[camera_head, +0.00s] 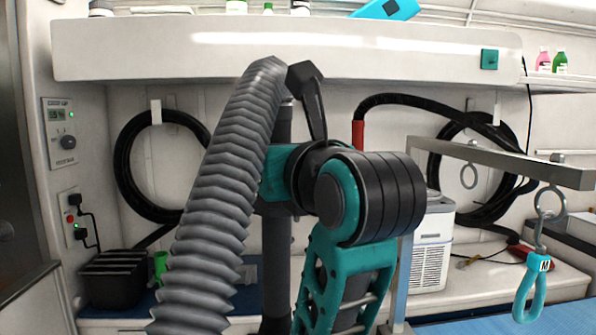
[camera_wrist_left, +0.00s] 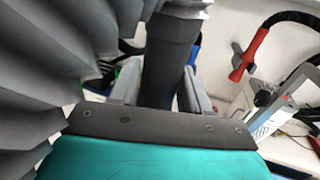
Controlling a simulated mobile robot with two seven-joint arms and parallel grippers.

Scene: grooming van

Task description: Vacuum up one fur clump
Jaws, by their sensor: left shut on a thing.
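My left gripper (camera_wrist_left: 163,88) has its two fingers on either side of a dark grey upright tube (camera_wrist_left: 170,55), the vacuum wand, and is shut on it. In the head view the wand (camera_head: 277,250) stands upright behind my teal and black arm, with the gripper's fingers hidden. A ribbed grey hose (camera_head: 222,200) joins its top and bends down to the left. A black angled piece (camera_head: 308,95) sits beside the hose's upper end. The wand's lower end is out of sight. I see no fur clump in either view. My right gripper is not in view.
A metal bar (camera_head: 500,163) with a hanging teal loop (camera_head: 532,290) is at the right. A black bin (camera_head: 113,278) stands at the lower left. A white unit (camera_head: 432,245) stands behind my arm. Black coiled hoses hang on the wall under a white overhead cabinet (camera_head: 200,45).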

